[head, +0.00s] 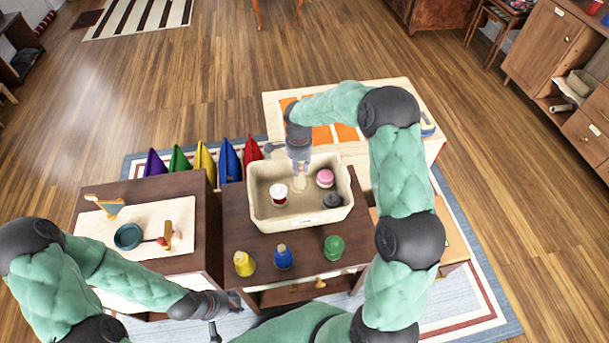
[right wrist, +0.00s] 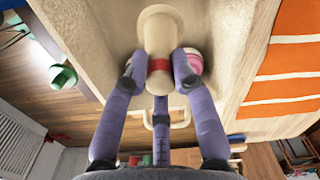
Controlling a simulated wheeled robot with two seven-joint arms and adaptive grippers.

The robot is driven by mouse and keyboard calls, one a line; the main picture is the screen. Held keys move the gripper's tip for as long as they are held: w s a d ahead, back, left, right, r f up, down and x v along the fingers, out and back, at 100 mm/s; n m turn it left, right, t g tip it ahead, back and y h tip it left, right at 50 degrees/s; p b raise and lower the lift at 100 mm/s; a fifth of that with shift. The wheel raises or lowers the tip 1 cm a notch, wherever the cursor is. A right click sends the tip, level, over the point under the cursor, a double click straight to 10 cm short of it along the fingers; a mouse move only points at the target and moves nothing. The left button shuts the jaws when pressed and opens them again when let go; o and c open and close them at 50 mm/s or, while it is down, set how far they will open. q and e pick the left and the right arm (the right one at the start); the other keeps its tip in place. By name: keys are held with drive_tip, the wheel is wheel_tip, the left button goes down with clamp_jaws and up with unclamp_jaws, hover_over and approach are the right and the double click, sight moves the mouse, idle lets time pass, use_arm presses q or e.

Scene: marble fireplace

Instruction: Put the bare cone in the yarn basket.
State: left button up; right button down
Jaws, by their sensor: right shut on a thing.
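The bare cone (head: 300,183) is pale beige and hangs from my right gripper (head: 299,168), inside the outline of the cream yarn basket (head: 335,213). In the right wrist view the fingers of my right gripper (right wrist: 158,75) close on the pale cone (right wrist: 158,38), with a red band showing between the fingertips. Whether the cone touches the basket floor cannot be told. In the basket are a white spool with a dark red base (head: 278,193), a pink spool (head: 325,178) and a black one (head: 333,200). My left gripper (head: 228,303) is low at front left, its jaws unclear.
Yellow (head: 244,263), blue (head: 283,257) and green (head: 334,248) cones stand on the dark tabletop before the basket. A left cabinet carries a teal bowl (head: 128,236). Coloured cushions (head: 204,161) stand behind. A pale table with orange panels (head: 346,132) is behind right.

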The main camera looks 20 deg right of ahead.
drive_tip(key=f, duration=0.1)
drive_tip(key=w+d+f, duration=0.1)
drive_tip(key=d+f+b, duration=0.1)
drive_tip(key=shift+w+d+f, duration=0.25)
drive_tip(key=shift+w+f, duration=0.1)
drive_tip(key=shift+w, duration=0.05)
drive_tip(key=shift+w+d+f+b, duration=0.1)
drive_tip(key=shift+d+f+b, duration=0.1)
drive_tip(key=shift+f+b, duration=1.15)
drive_tip(key=shift+f+p, duration=0.4)
drive_tip(key=shift+f, duration=0.05)
drive_tip(key=shift+f, duration=0.1)
drive_tip(key=c, duration=1)
unclamp_jaws()
wheel_tip(320, 180, up, 12)
drive_tip(key=p, duration=0.4)
